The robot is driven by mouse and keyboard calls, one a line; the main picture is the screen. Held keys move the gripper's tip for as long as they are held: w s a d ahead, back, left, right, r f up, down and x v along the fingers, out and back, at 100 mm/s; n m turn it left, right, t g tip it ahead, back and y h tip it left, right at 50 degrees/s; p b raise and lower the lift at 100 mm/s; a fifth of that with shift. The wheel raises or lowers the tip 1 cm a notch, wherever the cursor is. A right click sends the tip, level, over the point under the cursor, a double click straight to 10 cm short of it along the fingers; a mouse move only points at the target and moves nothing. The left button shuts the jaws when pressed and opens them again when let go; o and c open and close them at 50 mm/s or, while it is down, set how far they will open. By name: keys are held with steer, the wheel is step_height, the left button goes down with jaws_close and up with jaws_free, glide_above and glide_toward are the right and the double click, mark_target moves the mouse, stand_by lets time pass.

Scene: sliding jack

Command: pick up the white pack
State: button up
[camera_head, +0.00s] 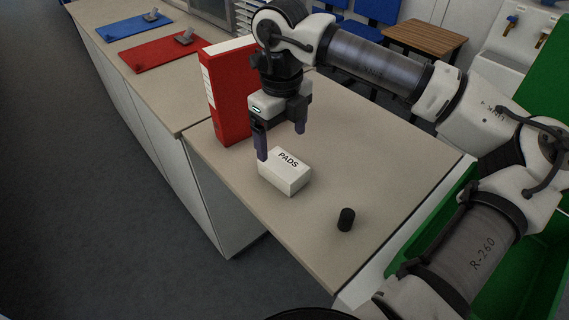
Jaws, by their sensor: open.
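The white pack (284,177), a small box with "PADS" printed on its top, lies on the beige counter (340,130). My gripper (281,146) points down over the far side of the pack, its two dark fingers apart with nothing held between them. The left finger comes down close to the pack's far left edge. The right finger is higher in the picture, beyond the pack. I cannot tell whether either finger touches the pack.
A red binder (228,92) stands upright just left of my gripper. A small black cylinder (346,219) stands nearer the counter's front. A red mat (160,55) and a blue mat (130,27) lie farther back. A green bin (530,270) is at the right.

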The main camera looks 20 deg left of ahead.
mark_target(283, 164)
step_height(283, 164, down, 4)
steer(key=shift+f+p, duration=0.2)
steer(key=shift+p, duration=0.15)
steer(key=shift+w+f+p, duration=0.2)
steer(key=shift+f+p, duration=0.45)
steer(key=shift+f, duration=0.7)
steer(key=shift+w+f+p, duration=0.2)
steer(key=shift+f+p, duration=0.4)
steer(key=shift+f, duration=0.7)
steer(key=c, duration=1.1)
steer(key=shift+r, duration=0.1)
